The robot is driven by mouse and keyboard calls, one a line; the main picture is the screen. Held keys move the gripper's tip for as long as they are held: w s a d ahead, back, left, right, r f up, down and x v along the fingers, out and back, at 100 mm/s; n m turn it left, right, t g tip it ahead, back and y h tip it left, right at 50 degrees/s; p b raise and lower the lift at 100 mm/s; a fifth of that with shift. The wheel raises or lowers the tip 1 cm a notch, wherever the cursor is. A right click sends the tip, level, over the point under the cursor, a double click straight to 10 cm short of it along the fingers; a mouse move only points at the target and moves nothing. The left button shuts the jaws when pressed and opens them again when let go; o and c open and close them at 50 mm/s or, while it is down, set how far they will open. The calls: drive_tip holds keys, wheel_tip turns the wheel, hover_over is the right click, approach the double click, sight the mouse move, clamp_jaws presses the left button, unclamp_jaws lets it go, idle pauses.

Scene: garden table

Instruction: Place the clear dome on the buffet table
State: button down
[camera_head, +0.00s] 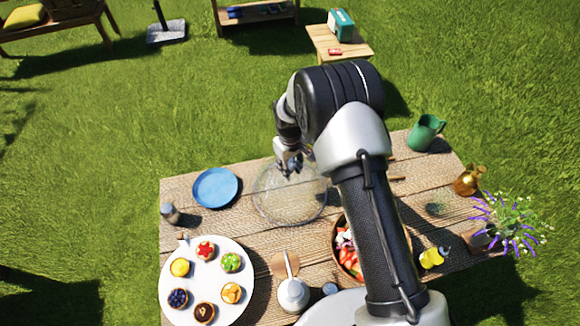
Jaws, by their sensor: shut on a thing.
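The clear dome (289,200) is a see-through round cover over the middle of the wooden table (228,226). The planks show through it. My gripper (290,166) is at the dome's top, shut on it, with the arm reaching over from the right. I cannot tell whether the dome's rim touches the table or is a little above it. Part of the dome's right side is close to my arm.
Left of the dome are a blue plate (215,188) and a grey shaker (169,213). In front are a white platter (225,299) of tarts and a white pot (292,295). A salad bowl (345,253) is partly behind my arm. A green jug (425,132) stands back right.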

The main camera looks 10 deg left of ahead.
drive_tip(key=shift+f, duration=0.1)
drive_tip(key=c, duration=1.3)
unclamp_jaws()
wheel_tip(320, 180, up, 12)
drive_tip(key=shift+r+p, duration=0.25)
drive_tip(key=shift+p, duration=0.15)
